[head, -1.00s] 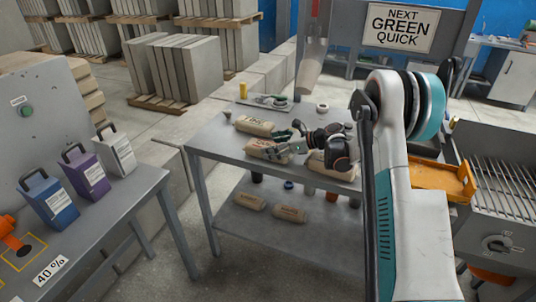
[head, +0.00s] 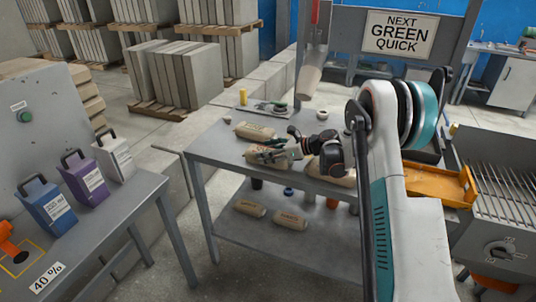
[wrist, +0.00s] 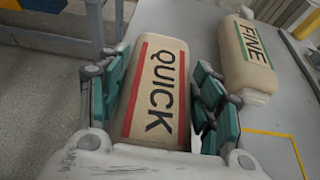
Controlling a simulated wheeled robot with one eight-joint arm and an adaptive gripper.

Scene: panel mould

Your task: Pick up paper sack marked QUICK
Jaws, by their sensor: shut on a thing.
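The paper sack marked QUICK (wrist: 158,90) is tan with a red-bordered label, and it lies between the two fingers of my gripper in the wrist view. My gripper (head: 270,153) is shut on this sack, its green-padded fingers along both long sides; it also shows in the wrist view (wrist: 160,105). In the head view the sack (head: 256,160) is partly hidden by the fingers, at the front left of the grey table (head: 212,150). I cannot tell if it is clear of the tabletop.
A sack marked FINE (wrist: 246,55) lies beside it, farther back on the table (head: 255,131). Another sack (head: 335,173) lies to the right under my wrist. Two sacks (head: 290,220) lie on the lower shelf. A sign (head: 400,34) reads NEXT GREEN QUICK.

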